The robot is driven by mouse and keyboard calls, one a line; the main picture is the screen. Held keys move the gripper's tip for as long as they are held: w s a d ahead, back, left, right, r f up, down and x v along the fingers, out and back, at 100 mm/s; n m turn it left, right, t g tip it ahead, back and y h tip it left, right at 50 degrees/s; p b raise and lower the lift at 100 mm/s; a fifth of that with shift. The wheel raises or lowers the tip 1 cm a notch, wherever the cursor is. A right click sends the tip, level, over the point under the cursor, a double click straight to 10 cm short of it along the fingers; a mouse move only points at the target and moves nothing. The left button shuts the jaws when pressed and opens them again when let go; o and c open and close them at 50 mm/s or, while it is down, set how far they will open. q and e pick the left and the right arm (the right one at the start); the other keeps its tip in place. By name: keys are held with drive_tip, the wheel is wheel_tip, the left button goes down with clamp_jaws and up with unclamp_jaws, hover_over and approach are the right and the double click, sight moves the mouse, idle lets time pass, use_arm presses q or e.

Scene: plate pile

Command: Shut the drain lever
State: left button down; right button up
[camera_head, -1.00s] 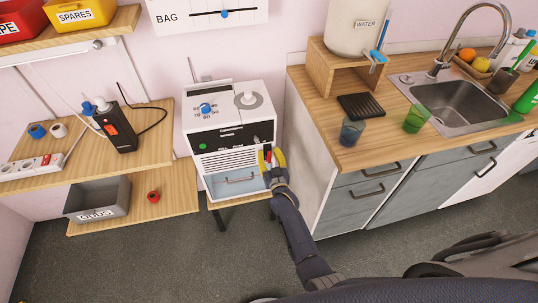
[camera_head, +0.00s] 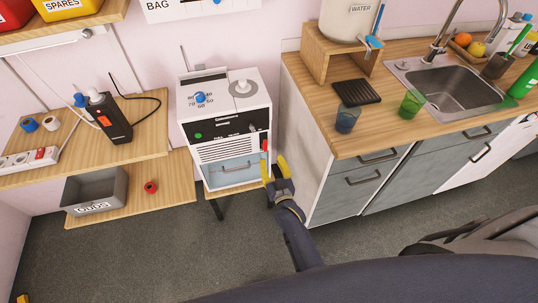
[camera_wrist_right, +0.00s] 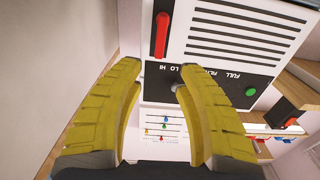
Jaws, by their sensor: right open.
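The drain lever is a short red handle (camera_head: 264,145) at the right edge of the machine's front, beside the vent slots. It stands about upright. In the right wrist view the red handle (camera_wrist_right: 161,35) lies beyond the fingertips on a dark plate. My right gripper (camera_head: 274,164) has its yellow fingers apart and empty, just below and right of the lever. The right wrist view also shows the open fingers (camera_wrist_right: 160,78), with no contact on the lever visible. A small yellow piece (camera_head: 22,298) at the lower left edge may be my left gripper's tip; the rest is out of view.
The white machine (camera_head: 225,115) has knobs on top and a blue-grey drawer (camera_head: 230,176) low in front. The counter's cabinet (camera_head: 335,195) stands close right of my right gripper. A shelf with a grey bin (camera_head: 95,190) is at left. Open floor lies in front.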

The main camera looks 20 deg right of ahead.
drive_tip(key=shift+s, duration=0.9)
drive_tip(key=s+a+f+n+g, duration=0.1)
drive_tip(key=s+f+g, duration=0.2)
drive_tip(key=s+f, duration=0.6)
drive_tip(key=s+f+g+y, duration=0.1)
drive_tip(key=s+f+g, duration=0.25)
drive_tip(key=f, duration=0.85)
drive_tip(key=s+a+f+n+g, duration=0.1)
drive_tip(key=s+f+g, duration=0.2)
drive_tip(key=s+f, duration=0.6)
drive_tip(key=s+d+f+g, duration=0.2)
drive_tip(key=s+d+f, duration=0.2)
drive_tip(key=s, duration=0.6)
drive_tip(key=s+d+f+n+g, duration=0.1)
drive_tip(key=s+f, duration=0.4)
drive_tip(key=s, duration=0.5)
drive_tip(key=s+d+f+g+h, duration=0.1)
drive_tip(key=s+d+f+g, duration=0.3)
drive_tip(key=s, duration=0.6)
drive_tip(key=d+f, duration=0.1)
drive_tip(key=d, duration=0.1)
drive_tip(key=shift+s+d+f+n, duration=0.3)
drive_tip(key=shift+f, duration=0.05)
